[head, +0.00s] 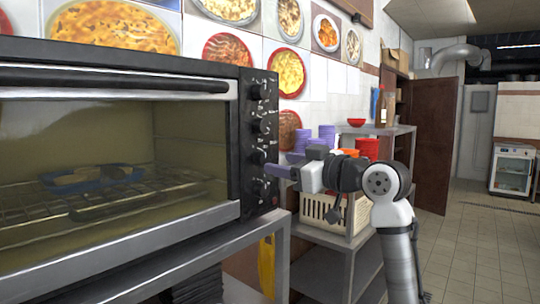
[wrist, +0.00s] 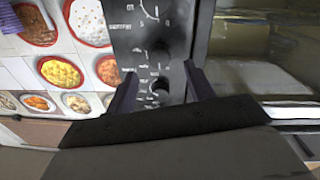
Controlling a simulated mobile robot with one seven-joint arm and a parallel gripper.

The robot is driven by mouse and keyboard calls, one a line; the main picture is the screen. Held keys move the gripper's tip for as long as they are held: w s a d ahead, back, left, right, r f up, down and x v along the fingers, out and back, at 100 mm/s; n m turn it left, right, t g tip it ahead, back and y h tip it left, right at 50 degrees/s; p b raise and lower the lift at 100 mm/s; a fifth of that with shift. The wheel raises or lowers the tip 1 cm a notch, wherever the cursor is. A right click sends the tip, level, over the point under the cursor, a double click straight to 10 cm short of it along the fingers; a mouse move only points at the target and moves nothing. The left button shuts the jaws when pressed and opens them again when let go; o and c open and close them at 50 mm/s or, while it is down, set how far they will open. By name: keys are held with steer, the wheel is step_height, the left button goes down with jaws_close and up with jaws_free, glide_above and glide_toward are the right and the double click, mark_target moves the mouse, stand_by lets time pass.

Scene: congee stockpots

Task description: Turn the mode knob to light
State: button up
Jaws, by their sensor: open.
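The black control panel (head: 258,140) on the right side of the oven carries a vertical row of several dark knobs. The lower knobs (head: 258,157) are close to the fingertips of my gripper (head: 275,171). In the wrist view my gripper (wrist: 162,80) is open, with one dark finger on each side of a knob (wrist: 160,88). I cannot tell whether the fingers touch it. Another knob (wrist: 160,50) shows above it in that view. White markings surround the knobs but are too small to read, so I cannot tell which is the mode knob or its setting.
The oven (head: 120,225) has a closed glass door with a long handle (head: 120,80); a blue tray (head: 92,178) sits on its rack. A metal shelf with a cream basket (head: 322,214), purple cups and red bowls stands beyond my gripper. Tiled floor (head: 470,250) is clear at right.

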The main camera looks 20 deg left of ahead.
mark_target(265, 160)
steer(key=p+x, duration=0.1)
steer(key=x, duration=0.4)
steer(key=shift+w, duration=0.1)
steer(key=c, duration=1)
steer(key=shift+o, duration=0.2)
